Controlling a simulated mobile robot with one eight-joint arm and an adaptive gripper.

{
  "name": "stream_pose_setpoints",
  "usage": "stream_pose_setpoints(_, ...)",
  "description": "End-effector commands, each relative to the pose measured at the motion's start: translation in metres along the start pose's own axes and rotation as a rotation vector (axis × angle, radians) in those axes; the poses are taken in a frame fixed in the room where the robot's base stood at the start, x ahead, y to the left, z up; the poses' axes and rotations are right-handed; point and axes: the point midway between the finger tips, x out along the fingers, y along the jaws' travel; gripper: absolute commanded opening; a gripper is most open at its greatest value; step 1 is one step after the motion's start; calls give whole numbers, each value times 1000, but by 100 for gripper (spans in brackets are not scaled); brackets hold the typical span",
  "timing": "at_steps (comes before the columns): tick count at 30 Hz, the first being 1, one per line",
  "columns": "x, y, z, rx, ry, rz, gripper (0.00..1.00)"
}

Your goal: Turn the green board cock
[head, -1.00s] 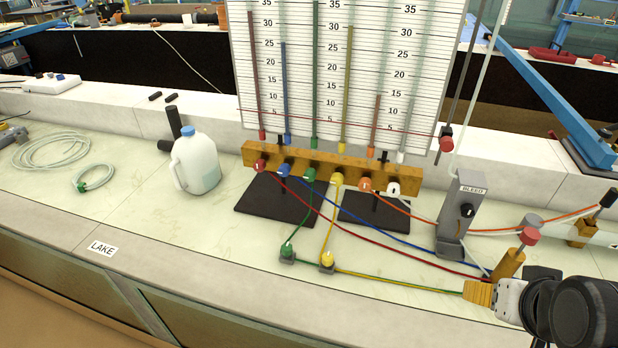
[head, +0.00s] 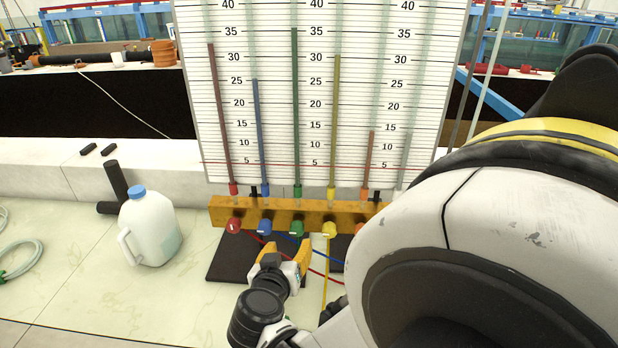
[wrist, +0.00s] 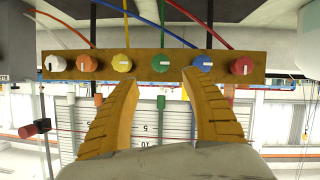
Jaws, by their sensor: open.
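The green board cock (head: 296,229) is a round knob on the front of the yellow wooden rail (head: 217,211) below the gauge board. In the wrist view the green knob (wrist: 162,63) sits between the blue and yellow knobs, with a pale pointer mark lying about crosswise. My gripper (head: 285,252) is in front of the rail, just below the green knob in the head view. In the wrist view my gripper (wrist: 160,78) is open and empty, its yellow fingers either side of the green knob's line; I see no contact.
Close neighbours are the blue knob (head: 264,228) and yellow knob (head: 329,230); the red knob (head: 234,225) is at the left end. Coloured tubes run near the rail. A white jug (head: 150,230) stands left on clear bench. My arm hides the right side.

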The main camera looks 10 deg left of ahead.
Motion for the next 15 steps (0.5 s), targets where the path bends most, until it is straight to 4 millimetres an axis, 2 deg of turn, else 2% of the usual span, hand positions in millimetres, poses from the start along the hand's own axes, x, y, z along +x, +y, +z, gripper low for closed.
stream_pose_setpoints(5, 16, -4, 2, 2, 8, -1, 55)
stream_pose_setpoints(15, 82, -3, 2, 2, 7, 1, 55)
